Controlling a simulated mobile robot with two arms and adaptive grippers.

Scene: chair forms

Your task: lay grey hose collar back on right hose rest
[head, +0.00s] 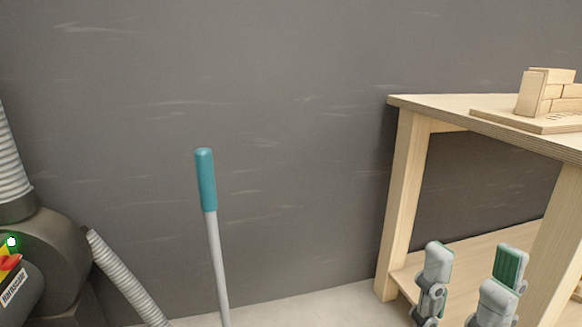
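My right gripper (473,272) is at the lower right, pointing up, with its grey, green-padded fingers spread apart. Nothing shows between the fingers. It appears in front of the wooden table's lower part. A ribbed grey hose (127,280) slopes down from a dark machine at the lower left and leaves the bottom edge. I cannot make out the grey hose collar or the right hose rest in this view. My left gripper is out of view.
The dark machine (55,258) has a second ribbed hose (10,160) rising from it. A teal-handled pole (206,180) stands left of centre. A wooden table (420,101) with a lower shelf bears a block stack (547,92) at right. Bare floor (300,308) shows between pole and table.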

